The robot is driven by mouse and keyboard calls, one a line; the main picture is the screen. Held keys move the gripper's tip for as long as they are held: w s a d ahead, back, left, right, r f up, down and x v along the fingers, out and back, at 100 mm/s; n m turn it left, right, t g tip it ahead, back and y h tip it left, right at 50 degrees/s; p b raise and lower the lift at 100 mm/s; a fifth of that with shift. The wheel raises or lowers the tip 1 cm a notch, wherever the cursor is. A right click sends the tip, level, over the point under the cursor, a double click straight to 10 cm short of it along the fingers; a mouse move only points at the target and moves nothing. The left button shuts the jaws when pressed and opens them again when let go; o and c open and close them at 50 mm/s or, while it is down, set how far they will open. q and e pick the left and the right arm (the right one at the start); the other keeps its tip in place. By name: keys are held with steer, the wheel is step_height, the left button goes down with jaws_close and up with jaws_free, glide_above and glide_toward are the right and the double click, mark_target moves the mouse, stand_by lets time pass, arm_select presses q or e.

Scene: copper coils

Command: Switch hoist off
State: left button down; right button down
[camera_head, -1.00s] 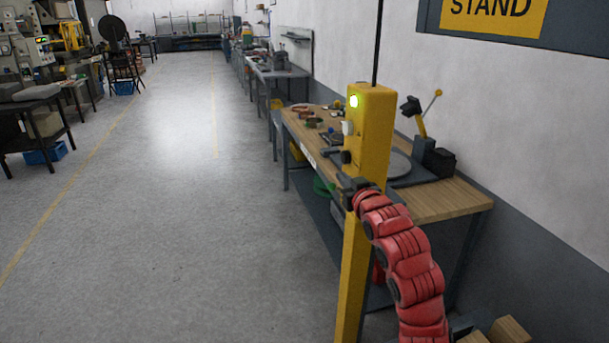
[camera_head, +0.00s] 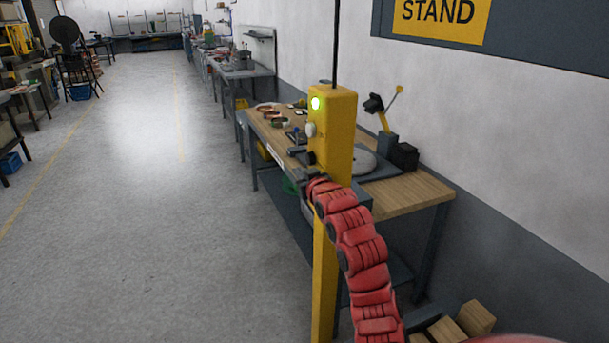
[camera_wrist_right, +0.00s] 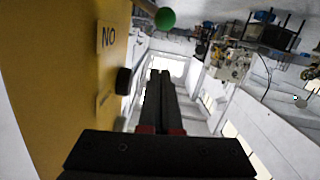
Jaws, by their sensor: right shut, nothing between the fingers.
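The yellow hoist control box (camera_head: 335,135) stands on a yellow post (camera_head: 324,285). My right gripper (camera_head: 308,174) is beside the box, just below the dark stub; touching cannot be told. In the right wrist view the shut black fingers (camera_wrist_right: 160,90) hold nothing. The yellow face (camera_wrist_right: 45,90) fills the left there, with an upside-down "ON" label (camera_wrist_right: 108,38), a black knob (camera_wrist_right: 123,80) and a green ball (camera_wrist_right: 165,18). My left gripper is not in view.
A wooden workbench (camera_head: 410,192) behind the box carries copper coils (camera_head: 273,112) and a dark-based device (camera_head: 387,145). Wooden blocks (camera_head: 447,330) lie at the bottom right. The grey floor (camera_head: 130,240) to the left is clear.

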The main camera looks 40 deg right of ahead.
steer(key=p+x, duration=0.1)
steer(key=x, duration=0.3)
steer(key=shift+r, duration=0.15)
steer(key=f, duration=0.1)
steer(key=s+f+p, duration=0.1)
steer(key=f, duration=0.1)
steer(key=shift+s, duration=0.15)
steer(key=shift+s+f, duration=0.25)
steer(key=shift+f, duration=0.2)
steer(key=shift+a+f+n+b, duration=0.15)
steer(key=shift+f+n+b, duration=0.05)
steer(key=shift+n+b, duration=0.15)
steer(key=shift+a+f+b, duration=0.1)
steer(key=shift+b, duration=0.25)
